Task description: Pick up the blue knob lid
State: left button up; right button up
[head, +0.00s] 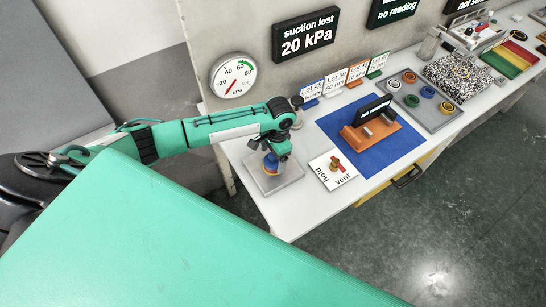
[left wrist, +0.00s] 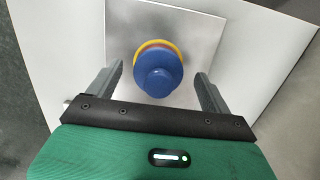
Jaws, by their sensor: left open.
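The blue knob lid (left wrist: 159,74) shows in the left wrist view as a round blue disc with a raised knob. A yellow ring and a thin reddish edge show beneath it. It stands on a square grey plate (left wrist: 197,28), and it also shows in the head view (head: 271,161), partly hidden by my gripper. My left gripper (head: 274,154) points down above the lid. In the left wrist view its two fingers (left wrist: 160,88) are apart, one on each side of the lid, with gaps between. My right gripper is in neither view.
A hold/vent plate (head: 320,178) with a red valve handle lies right of the grey plate. A blue mat (head: 345,128) carries an orange block with a dark display. Small lot signs stand behind. The white bench's front corner (head: 290,226) is clear. Coloured rings lie on a grey tray further right.

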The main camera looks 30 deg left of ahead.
pick_arm(q)
jog(key=c, duration=1.2)
jog(key=shift+c, duration=0.2)
jog(key=shift+r, duration=0.15)
